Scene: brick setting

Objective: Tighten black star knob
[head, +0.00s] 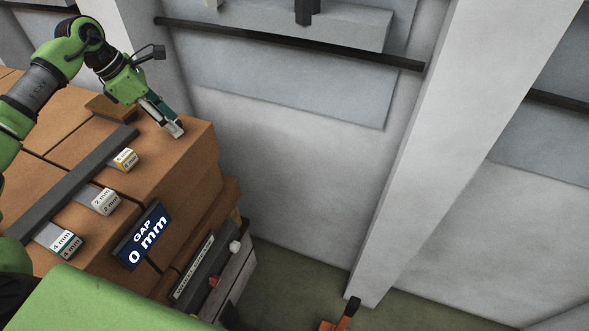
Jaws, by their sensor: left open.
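I cannot make out a black star knob in the head view. My left gripper (174,127) comes in from the upper left and points down at the far right end of the brick-coloured block top (185,150). Its jaws are open, and I see nothing between them. The fingertips are close to the block surface; I cannot tell whether they touch it. My right gripper is not in view.
A long dark bar (75,182) lies across the bricks, with small labelled blocks (105,201) beside it. A blue sign (143,236) reads "GAP 0 mm". A grey wall (290,170) stands behind. An orange and black object (341,316) is at the bottom.

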